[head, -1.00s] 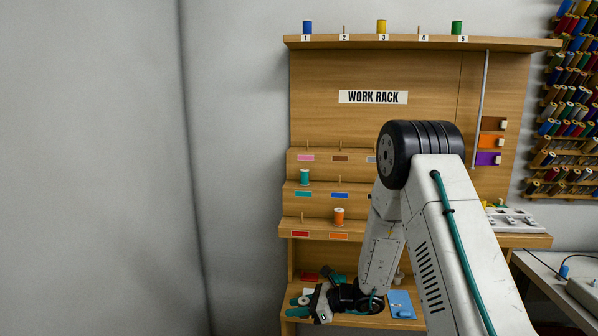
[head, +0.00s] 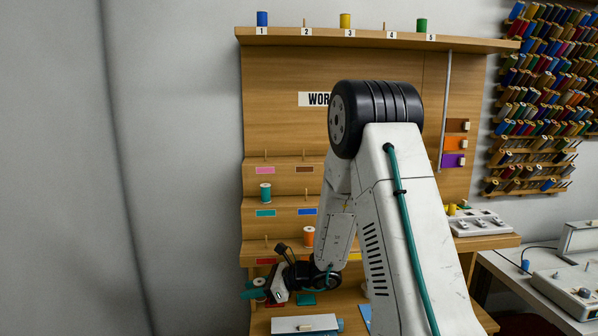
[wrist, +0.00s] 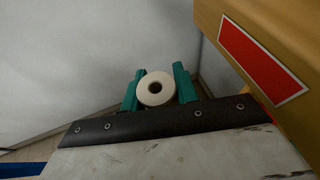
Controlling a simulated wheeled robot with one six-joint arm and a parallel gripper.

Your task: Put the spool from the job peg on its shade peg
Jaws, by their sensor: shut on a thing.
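My gripper (head: 257,288) is shut on a spool (wrist: 156,88), whose pale round end and centre hole face the wrist camera between the teal fingers. Its thread colour is hidden in the wrist view; in the head view the spool is small and partly covered. The gripper is at the left end of the rack, just below and left of the red label (head: 265,262). That label also shows close at the right in the wrist view (wrist: 262,60). The peg above the red label (head: 266,246) is bare. On the top shelf, pegs 2 (head: 305,22) and 4 (head: 389,24) are bare.
An orange spool (head: 308,237) stands right of the red label's peg, and a teal spool (head: 265,192) one tier up. Blue, yellow and green spools stand on the top shelf (head: 370,40). A pale flat thing (head: 305,324) lies low in front. The grey wall is left.

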